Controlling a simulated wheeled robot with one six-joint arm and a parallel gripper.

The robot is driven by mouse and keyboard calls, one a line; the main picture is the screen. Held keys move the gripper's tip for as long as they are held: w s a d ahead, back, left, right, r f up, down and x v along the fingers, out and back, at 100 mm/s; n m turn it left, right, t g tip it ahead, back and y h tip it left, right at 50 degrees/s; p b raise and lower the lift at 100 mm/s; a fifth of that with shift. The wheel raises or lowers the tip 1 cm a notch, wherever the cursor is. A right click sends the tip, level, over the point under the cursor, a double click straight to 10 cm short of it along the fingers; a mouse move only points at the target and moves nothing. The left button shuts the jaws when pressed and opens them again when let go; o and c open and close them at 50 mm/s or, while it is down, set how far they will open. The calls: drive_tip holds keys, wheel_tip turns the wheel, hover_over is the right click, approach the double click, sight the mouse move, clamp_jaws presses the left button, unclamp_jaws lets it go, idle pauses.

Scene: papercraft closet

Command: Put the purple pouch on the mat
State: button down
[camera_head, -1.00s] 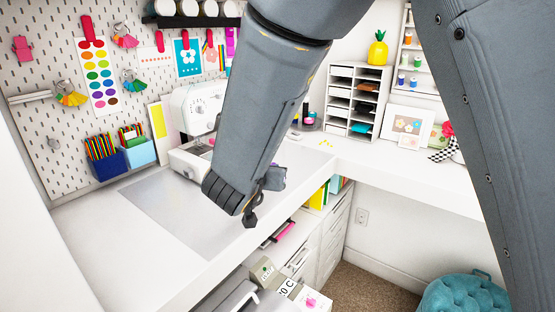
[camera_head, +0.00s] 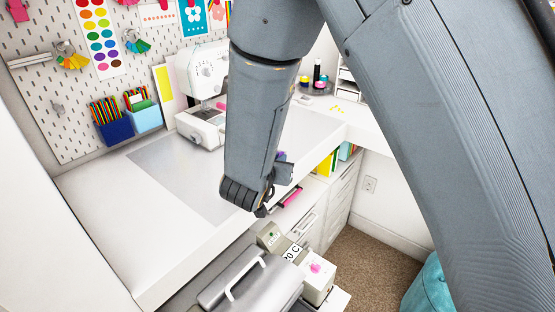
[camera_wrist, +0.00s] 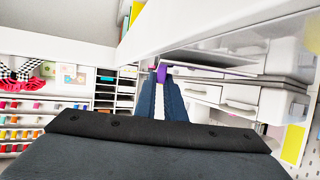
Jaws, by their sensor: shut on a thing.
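The mat (camera_head: 180,172) is a pale grey sheet lying flat on the white desk, left of my arm in the head view. My gripper (camera_wrist: 161,86) shows in the wrist view with its blue fingers shut on the purple pouch (camera_wrist: 161,72). Only a small purple part of the pouch shows at the fingertips. In the head view my forearm hides most of the gripper, and a bit of purple (camera_head: 282,156) shows beside it. The gripper appears near the desk's front edge, to the right of the mat; its exact height is unclear.
A white sewing machine (camera_head: 203,90) stands behind the mat. Blue pencil bins (camera_head: 113,125) hang on the pegboard at left. Below the desk edge are drawers (camera_head: 318,215) and a grey machine (camera_head: 252,283). A teal pouf (camera_head: 425,287) stands at lower right.

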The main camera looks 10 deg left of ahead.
drive_tip(key=shift+f, duration=0.2)
drive_tip(key=shift+f, duration=0.15)
drive_tip(key=c, duration=1.8)
unclamp_jaws()
drive_tip(key=shift+c, duration=0.2)
